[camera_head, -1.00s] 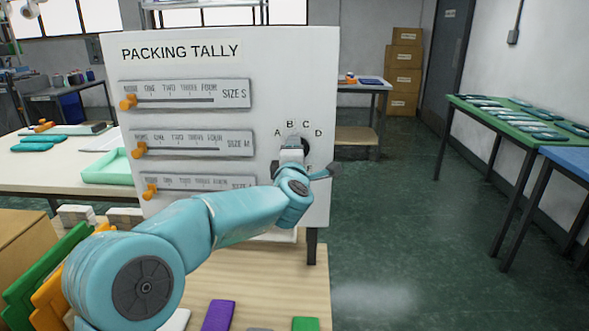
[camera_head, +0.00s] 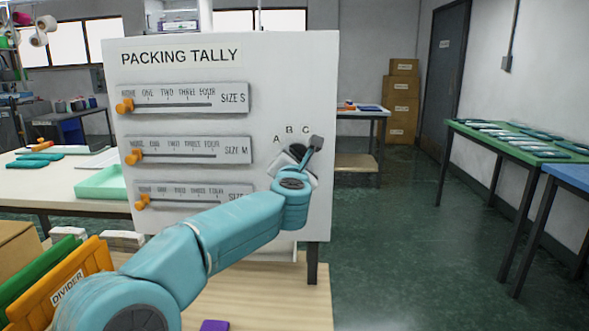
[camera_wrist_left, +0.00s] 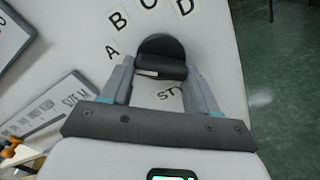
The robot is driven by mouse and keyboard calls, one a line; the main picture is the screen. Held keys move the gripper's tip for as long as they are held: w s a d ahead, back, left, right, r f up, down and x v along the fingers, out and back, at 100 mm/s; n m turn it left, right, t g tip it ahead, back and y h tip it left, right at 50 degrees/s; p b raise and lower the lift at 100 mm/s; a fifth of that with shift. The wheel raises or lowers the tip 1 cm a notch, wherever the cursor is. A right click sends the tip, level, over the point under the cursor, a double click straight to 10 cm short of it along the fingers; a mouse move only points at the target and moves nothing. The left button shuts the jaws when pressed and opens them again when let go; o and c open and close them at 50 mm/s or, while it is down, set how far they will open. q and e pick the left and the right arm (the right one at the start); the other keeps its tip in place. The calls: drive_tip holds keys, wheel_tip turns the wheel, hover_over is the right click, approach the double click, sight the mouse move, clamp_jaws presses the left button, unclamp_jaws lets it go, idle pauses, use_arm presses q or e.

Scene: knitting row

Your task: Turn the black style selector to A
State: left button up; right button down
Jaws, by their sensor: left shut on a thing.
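The black style selector (camera_wrist_left: 160,48) is a round knob with a raised grip bar on the white panel (camera_head: 220,120). My left gripper (camera_wrist_left: 161,68) is shut on its bar, one finger on each side. A short white mark shows near the left end of the bar in the left wrist view. Letters A (camera_wrist_left: 112,52), B (camera_wrist_left: 118,19), C (camera_wrist_left: 150,4) and D (camera_wrist_left: 184,6) arc around the knob. In the head view the selector (camera_head: 298,149) is largely covered by my gripper and wrist, with D hidden. My right gripper is not in view.
Three orange sliders, for example the top one (camera_head: 125,106), sit left on the panel. An orange divider (camera_head: 70,285) and green one stand at the lower left. A green table (camera_head: 520,146) stands at the right, with open floor between.

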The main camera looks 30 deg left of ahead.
use_arm(q)
drive_tip(key=shift+n, duration=0.6)
drive_tip(key=o, duration=1.1)
drive_tip(key=shift+c, duration=0.2)
drive_tip(key=b+v, duration=0.2)
drive_tip(key=v, duration=1.4)
drive_tip(key=shift+s, duration=0.2)
